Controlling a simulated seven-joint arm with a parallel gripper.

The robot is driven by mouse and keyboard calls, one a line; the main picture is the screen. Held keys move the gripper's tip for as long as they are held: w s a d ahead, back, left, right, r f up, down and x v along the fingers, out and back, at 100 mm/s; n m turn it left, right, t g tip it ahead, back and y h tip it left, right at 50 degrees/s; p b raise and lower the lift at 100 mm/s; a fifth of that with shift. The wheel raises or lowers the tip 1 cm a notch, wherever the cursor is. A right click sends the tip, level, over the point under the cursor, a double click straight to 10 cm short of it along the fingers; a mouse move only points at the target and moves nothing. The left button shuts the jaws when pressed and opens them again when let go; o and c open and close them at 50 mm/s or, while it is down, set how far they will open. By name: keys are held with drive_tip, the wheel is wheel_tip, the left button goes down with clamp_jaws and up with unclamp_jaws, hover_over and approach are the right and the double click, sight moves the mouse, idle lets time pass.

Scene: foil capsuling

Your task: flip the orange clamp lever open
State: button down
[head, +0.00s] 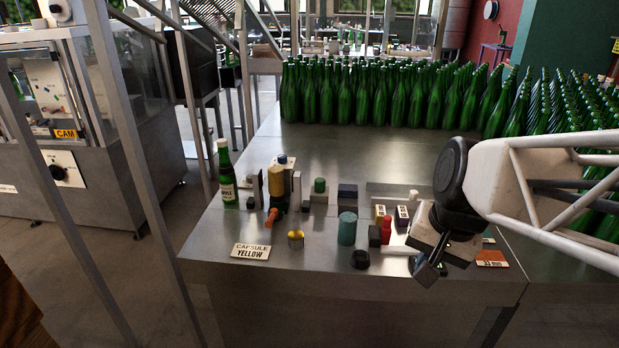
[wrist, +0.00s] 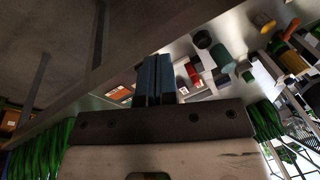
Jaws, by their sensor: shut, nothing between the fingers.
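The orange clamp lever (head: 271,217) sits low on the near-left part of the steel table, in front of the yellow cylinder (head: 277,181) of a small capsuling fixture. It sticks out to the left and down. In the wrist view the orange lever (wrist: 291,29) shows small at the upper right. My gripper (head: 427,274) is at the right of the table, well apart from the lever. In the wrist view its two fingers (wrist: 156,63) are together with nothing between them. The lever's hinge is too small to make out.
A green bottle (head: 226,172) stands left of the fixture. A yellow cup (head: 295,238), teal cylinder (head: 346,228), black ring (head: 360,259) and red piece (head: 387,228) stand between lever and gripper. A "CAPSULE YELLOW" card (head: 251,251) lies in front. Many bottles (head: 400,95) fill the back.

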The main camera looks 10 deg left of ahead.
sight(272, 218)
drive_tip(key=w+a+f+m+y, duration=0.2)
drive_tip(key=w+a+m, duration=0.2)
drive_tip(key=w, duration=0.6)
drive_tip(key=w+a+f+m+g+y, duration=0.1)
drive_tip(key=w+a+f+m+y, duration=0.1)
drive_tip(key=w+a+m, duration=0.3)
drive_tip(key=w+a+f+m+g+y, duration=0.1)
drive_tip(key=w+a+f+m+y, duration=0.1)
drive_tip(key=w+a, duration=0.8)
drive_tip(key=w+f+m, duration=0.1)
drive_tip(key=w+m, duration=0.1)
drive_tip(key=w, duration=0.2)
drive_tip(key=shift+w+a+f+m, duration=0.3)
drive_tip(key=shift+a+m, duration=0.1)
drive_tip(key=x, duration=1)
drive_tip(key=shift+s+r, duration=0.1)
drive_tip(key=shift+s, duration=0.1)
drive_tip(key=shift+a+f, duration=0.25)
drive_tip(key=shift+a, duration=0.7)
drive_tip(key=shift+a+f, duration=0.2)
drive_tip(key=shift+a, duration=0.85)
